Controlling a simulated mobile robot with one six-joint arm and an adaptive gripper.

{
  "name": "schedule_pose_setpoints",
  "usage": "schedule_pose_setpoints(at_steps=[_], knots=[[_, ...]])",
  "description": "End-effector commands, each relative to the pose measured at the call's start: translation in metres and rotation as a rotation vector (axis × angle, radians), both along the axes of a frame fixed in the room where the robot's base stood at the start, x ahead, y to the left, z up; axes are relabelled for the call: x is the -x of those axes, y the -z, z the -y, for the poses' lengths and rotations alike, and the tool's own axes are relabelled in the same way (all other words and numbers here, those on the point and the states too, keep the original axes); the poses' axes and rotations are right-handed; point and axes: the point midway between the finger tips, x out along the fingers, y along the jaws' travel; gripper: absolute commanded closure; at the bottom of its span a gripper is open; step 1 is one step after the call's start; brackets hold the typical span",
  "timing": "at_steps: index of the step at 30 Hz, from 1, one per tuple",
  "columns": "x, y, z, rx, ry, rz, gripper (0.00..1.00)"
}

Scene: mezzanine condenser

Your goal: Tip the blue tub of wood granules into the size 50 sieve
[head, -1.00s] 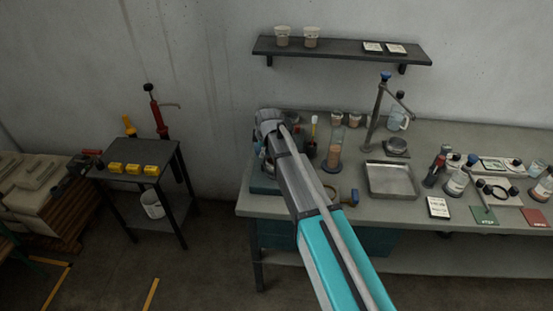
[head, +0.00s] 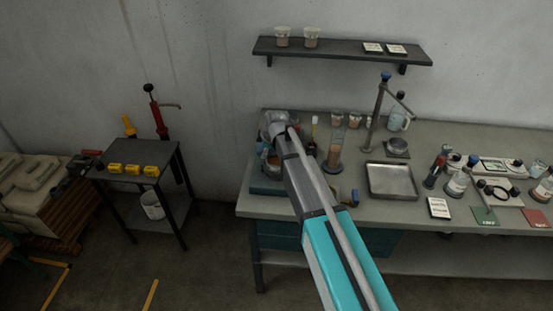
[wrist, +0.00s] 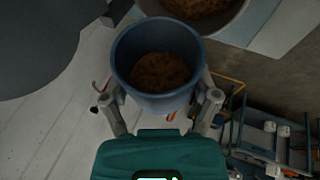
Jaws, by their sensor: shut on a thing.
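The blue tub (wrist: 158,103) is between the fingers of my gripper (wrist: 162,92) in the wrist view, and the fingers are shut on it. Brown wood granules (wrist: 160,70) lie inside it, below the rim. A grey round vessel (wrist: 240,27) with brown granules in it is just beyond the tub at the top edge. It may be the sieve; no size mark can be read and its mesh is hidden. In the head view my arm covers most of the gripper at the bench's left end. A bluish vessel with brown contents partly shows there (head: 272,161).
A large dark grey round surface (wrist: 35,45) is close on the left of the wrist view. On the bench (head: 390,235), a tall cylinder (head: 334,152), a metal tray (head: 393,182) and a stand (head: 376,115) are right of my arm. A shelf (head: 340,50) is above.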

Motion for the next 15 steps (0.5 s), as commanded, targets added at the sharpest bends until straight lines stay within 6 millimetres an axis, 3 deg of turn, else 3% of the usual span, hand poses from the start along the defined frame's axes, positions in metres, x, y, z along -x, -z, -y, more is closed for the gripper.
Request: schedule_pose_setpoints(at_steps=[15], knots=[[0.0003, -0.0019, 0.0018, -0.058, 0.001, 0.001, 0.70]])
